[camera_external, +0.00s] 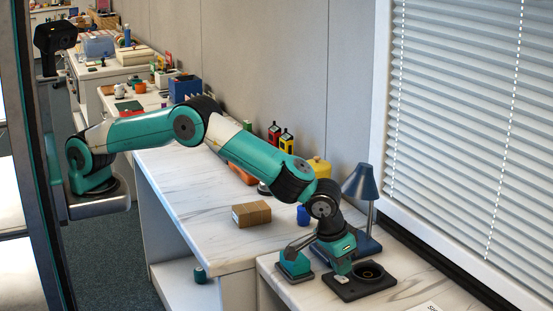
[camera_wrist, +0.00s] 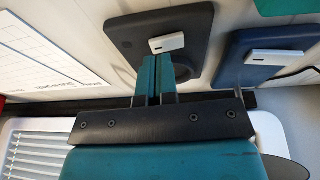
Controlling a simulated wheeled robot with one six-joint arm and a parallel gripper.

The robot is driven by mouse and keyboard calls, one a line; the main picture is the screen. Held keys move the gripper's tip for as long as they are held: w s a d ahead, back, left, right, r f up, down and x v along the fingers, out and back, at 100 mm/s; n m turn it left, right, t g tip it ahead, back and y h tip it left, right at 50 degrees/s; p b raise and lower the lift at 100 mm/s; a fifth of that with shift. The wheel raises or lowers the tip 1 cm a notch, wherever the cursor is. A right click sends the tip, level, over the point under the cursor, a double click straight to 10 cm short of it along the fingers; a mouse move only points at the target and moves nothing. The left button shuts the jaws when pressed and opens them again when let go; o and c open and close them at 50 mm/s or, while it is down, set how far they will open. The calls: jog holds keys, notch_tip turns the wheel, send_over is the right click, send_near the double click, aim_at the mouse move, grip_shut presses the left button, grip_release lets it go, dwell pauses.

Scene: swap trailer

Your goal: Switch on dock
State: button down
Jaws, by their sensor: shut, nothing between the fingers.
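The dock is probably the black square plate (camera_external: 377,288) with a round recess, lying flat on the near marble-look counter. A small white switch (camera_external: 342,279) sits on its near-left edge. In the wrist view the dark plate (camera_wrist: 125,40) is at the upper middle, with the white switch (camera_wrist: 167,42) on it and part of the recess behind my fingers. My gripper (camera_external: 344,266) is shut and empty, pointing down just above the switch's edge of the plate. Its closed fingers (camera_wrist: 155,78) overlap the plate in the wrist view. I cannot tell whether they touch it, or which way the switch is set.
A blue lamp (camera_external: 361,183) stands close behind my gripper; its base (camera_wrist: 240,72) carries a similar white switch. A teal object (camera_external: 294,264) on a dark base is left of my gripper. A wooden block (camera_external: 252,214) lies farther left. Window blinds (camera_external: 470,130) border the right.

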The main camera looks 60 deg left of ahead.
aim_at(341, 279)
jog(key=shift+d+f, duration=0.1)
jog(key=shift+f, duration=0.6)
jog(key=shift+d+f+b, duration=0.15)
jog(key=shift+f+b, duration=0.25)
jog(key=shift+f, duration=0.05)
jog(key=shift+r, duration=0.15)
jog(key=shift+a, duration=0.2)
